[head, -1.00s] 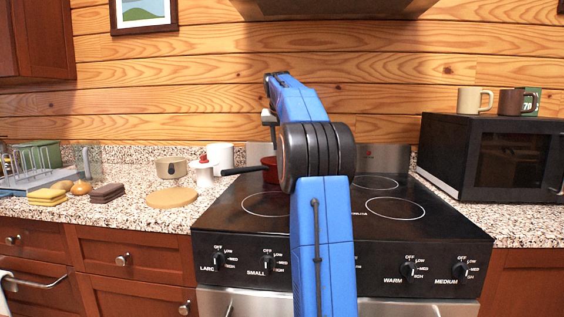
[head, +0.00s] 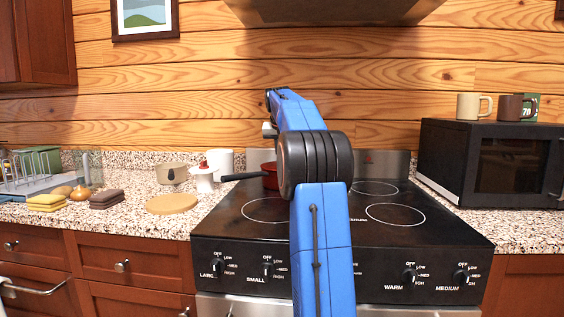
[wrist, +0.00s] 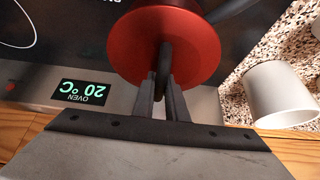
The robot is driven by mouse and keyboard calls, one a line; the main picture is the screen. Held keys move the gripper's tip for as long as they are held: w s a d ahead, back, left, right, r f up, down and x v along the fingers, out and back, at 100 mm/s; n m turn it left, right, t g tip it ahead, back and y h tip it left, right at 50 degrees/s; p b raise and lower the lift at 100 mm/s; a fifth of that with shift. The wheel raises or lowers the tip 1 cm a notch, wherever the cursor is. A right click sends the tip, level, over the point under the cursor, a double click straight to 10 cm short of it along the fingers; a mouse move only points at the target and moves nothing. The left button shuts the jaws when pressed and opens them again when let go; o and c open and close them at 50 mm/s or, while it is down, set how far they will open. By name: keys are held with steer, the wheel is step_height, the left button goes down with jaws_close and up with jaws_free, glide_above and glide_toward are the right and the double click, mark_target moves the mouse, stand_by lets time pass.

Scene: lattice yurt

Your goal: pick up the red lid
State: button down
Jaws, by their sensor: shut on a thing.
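The red lid (wrist: 130,50) shows in the wrist view as a round red disc with a dark upright handle. My gripper (wrist: 164,85) is shut on this handle. A dark long handle sticks out past the disc at the upper right. In the head view a red pan (head: 270,174) with a long black handle stands at the back left of the stove, partly behind my arm. My fingers are hidden there. I cannot tell whether the lid rests on the pan or is raised.
The black stove top (head: 330,222) is otherwise clear. A microwave (head: 490,165) with mugs on top stands right. A hood (head: 335,10) hangs above.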

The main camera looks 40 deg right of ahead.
step_height(320, 180, up, 10)
steer(key=shift+f, duration=0.1)
stand_by(0.4)
